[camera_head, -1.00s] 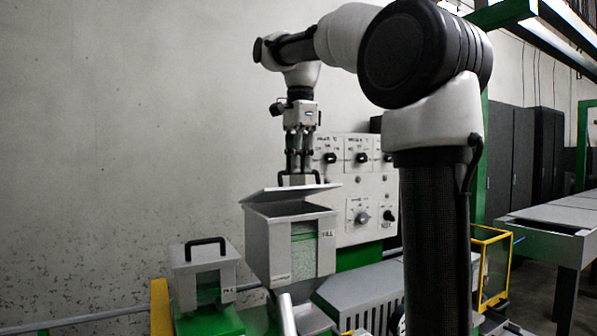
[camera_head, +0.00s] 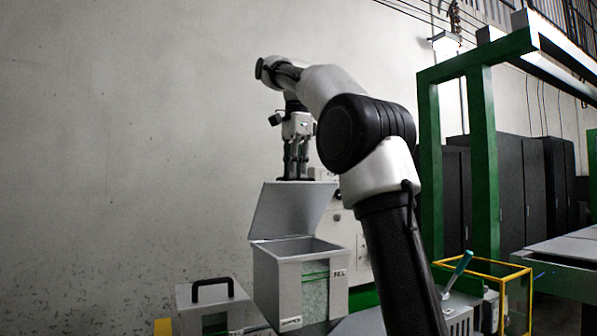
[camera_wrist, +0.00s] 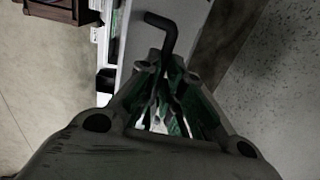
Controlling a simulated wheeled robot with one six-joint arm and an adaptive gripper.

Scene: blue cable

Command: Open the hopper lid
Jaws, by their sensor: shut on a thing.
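The grey hopper (camera_head: 275,290) has a window on its front with green contents behind it. Its lid (camera_head: 287,212) is tilted up steeply from the back left, and the hopper's top opening shows below it. My gripper (camera_head: 297,177) points down at the lid's raised upper edge and is shut on the lid handle. In the wrist view the black bent handle (camera_wrist: 175,35) shows at the fingertips (camera_wrist: 165,65).
A smaller grey box with a black handle (camera_head: 212,285) stands left of the hopper. A pale control panel (camera_head: 350,235) is behind, partly hidden by my arm. A yellow frame (camera_head: 515,300) and a teal-handled lever (camera_head: 460,268) are at the right. The wall side is clear.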

